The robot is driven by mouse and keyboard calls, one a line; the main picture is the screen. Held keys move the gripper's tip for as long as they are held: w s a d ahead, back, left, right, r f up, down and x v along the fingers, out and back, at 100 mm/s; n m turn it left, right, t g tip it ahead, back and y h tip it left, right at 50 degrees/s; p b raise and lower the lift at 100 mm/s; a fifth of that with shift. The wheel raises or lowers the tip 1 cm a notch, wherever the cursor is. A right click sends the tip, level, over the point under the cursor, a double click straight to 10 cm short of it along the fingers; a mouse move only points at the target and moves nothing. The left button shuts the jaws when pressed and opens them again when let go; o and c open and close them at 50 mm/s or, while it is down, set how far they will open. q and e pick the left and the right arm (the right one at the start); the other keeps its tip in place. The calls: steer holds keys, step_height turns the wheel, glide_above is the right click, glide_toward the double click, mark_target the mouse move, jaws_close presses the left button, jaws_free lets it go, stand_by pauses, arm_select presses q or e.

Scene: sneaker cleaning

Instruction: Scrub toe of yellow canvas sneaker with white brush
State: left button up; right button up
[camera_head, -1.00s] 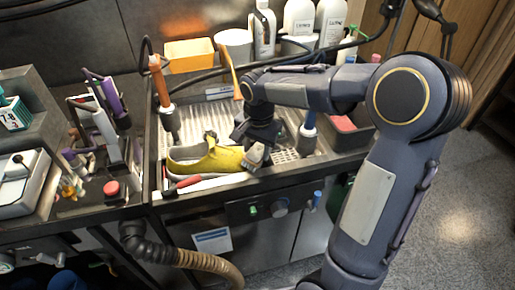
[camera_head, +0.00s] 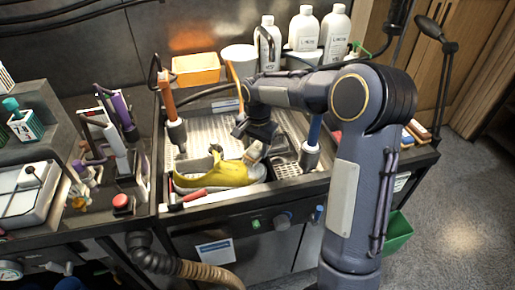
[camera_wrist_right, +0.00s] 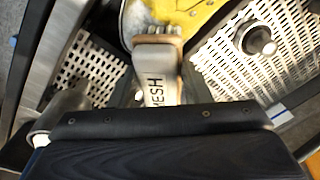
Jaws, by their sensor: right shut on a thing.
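The yellow canvas sneaker (camera_head: 225,174) lies on the perforated metal tray of the workbench, its toe toward the right. My right gripper (camera_head: 258,142) is above the toe end and shut on the white brush (camera_head: 254,152). In the right wrist view the pale brush (camera_wrist_right: 157,85) has dark lettering on its handle, and its head is at the sneaker's white toe edge and yellow canvas (camera_wrist_right: 185,14). I cannot tell whether the bristles press on the toe. The fingertips are mostly hidden. My left gripper is not in view.
A red-handled tool (camera_head: 190,197) lies along the tray's front edge. An orange-handled tool (camera_head: 168,100) and a blue-handled tool (camera_head: 313,133) stand on either side. White bottles (camera_head: 303,30) and an orange bin (camera_head: 195,68) line the back.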

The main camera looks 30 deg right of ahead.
steer(key=shift+w+f, duration=0.1)
steer(key=shift+f, duration=0.1)
steer(key=shift+s+a+f+b, duration=0.1)
steer(key=shift+s+a+b, duration=0.05)
steer(key=shift+s+b, duration=0.3)
steer(key=shift+s+a+f+b, duration=0.1)
steer(key=shift+s+a+b, duration=0.15)
steer(key=shift+s, duration=0.5)
steer(key=shift+s+a+r+b, duration=0.1)
steer(key=shift+s+a+b, duration=0.1)
steer(key=shift+s, duration=0.55)
steer(key=shift+s+a+f+b, duration=0.1)
steer(key=shift+s+a+b, duration=0.15)
steer(key=shift+s, duration=0.5)
steer(key=shift+s+a, duration=0.2)
steer(key=shift+s, duration=0.4)
steer(key=shift+s+a, duration=0.15)
steer(key=shift+s, duration=0.45)
step_height(320, 180, up, 6)
steer(key=d+p, duration=0.2)
steer(key=p, duration=0.2)
steer(key=shift+s, duration=0.2)
